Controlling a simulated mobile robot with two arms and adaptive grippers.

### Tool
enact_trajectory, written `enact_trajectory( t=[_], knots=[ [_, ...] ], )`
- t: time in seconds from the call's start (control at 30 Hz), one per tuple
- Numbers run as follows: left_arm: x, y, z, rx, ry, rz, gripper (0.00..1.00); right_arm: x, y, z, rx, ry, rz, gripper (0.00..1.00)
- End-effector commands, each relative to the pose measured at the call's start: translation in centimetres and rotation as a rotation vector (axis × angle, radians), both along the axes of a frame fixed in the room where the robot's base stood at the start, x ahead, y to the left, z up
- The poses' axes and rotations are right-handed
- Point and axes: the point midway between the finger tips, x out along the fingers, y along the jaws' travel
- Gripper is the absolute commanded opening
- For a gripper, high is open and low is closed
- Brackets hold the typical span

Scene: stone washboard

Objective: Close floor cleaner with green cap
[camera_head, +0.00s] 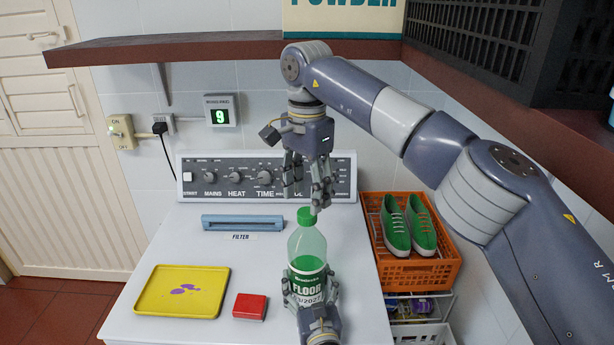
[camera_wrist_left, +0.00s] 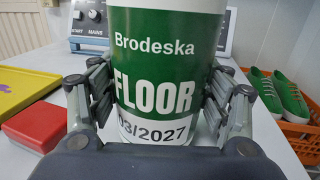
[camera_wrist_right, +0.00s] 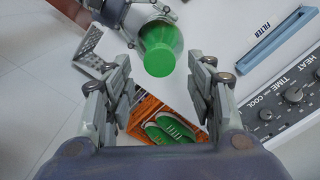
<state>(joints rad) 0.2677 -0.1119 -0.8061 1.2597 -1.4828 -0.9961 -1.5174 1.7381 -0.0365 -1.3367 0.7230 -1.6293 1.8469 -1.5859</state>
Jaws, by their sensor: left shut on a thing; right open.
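The floor cleaner bottle (camera_head: 308,245) stands upright on the white washer top, with clear green shoulders and a green and white "FLOOR" label (camera_wrist_left: 165,90). Its green cap (camera_head: 307,215) sits at the top of the neck; it also shows in the right wrist view (camera_wrist_right: 160,59). I cannot tell how tight it is. My left gripper (camera_head: 312,290) is shut around the bottle's lower body from the front, fingers on both sides of the label. My right gripper (camera_head: 308,199) points down just above the cap, its fingers open and empty.
A yellow tray (camera_head: 150,305) with purple spots and a red box (camera_head: 250,306) lie left of the bottle. A blue filter handle (camera_head: 243,222) and the control panel (camera_head: 225,178) are behind. An orange crate (camera_head: 440,272) with green shoes stands right. A brown shelf (camera_head: 180,46) hangs above.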

Motion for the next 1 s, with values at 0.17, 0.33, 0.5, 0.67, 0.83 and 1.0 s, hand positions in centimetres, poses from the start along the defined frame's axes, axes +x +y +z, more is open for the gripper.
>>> enact_trajectory(
  t=[0.17,0.33,0.5,0.67,0.83,1.0],
  knots=[
    [0.0,0.0,0.0,0.000,0.000,0.000,0.04,0.0,0.0,-2.8,0.000,0.001,0.000,0.51],
    [0.0,0.0,0.0,0.000,0.000,0.000,0.04,0.0,-0.1,-4.2,-0.001,0.001,-0.001,0.51],
    [0.0,0.0,0.0,0.000,0.000,0.000,0.04,0.0,0.0,-4.5,0.000,0.000,-0.001,0.51],
    [0.0,0.0,0.0,0.000,0.000,0.000,0.04,0.0,0.0,-4.5,0.000,0.000,-0.001,0.51],
    [0.0,0.0,0.0,0.000,0.000,0.000,0.04,0.0,0.0,-4.5,0.000,0.000,-0.001,0.17],
    [0.0,0.0,0.0,0.000,0.000,0.000,0.04,0.0,0.0,-4.5,0.000,0.000,-0.001,0.03]
  ],
)
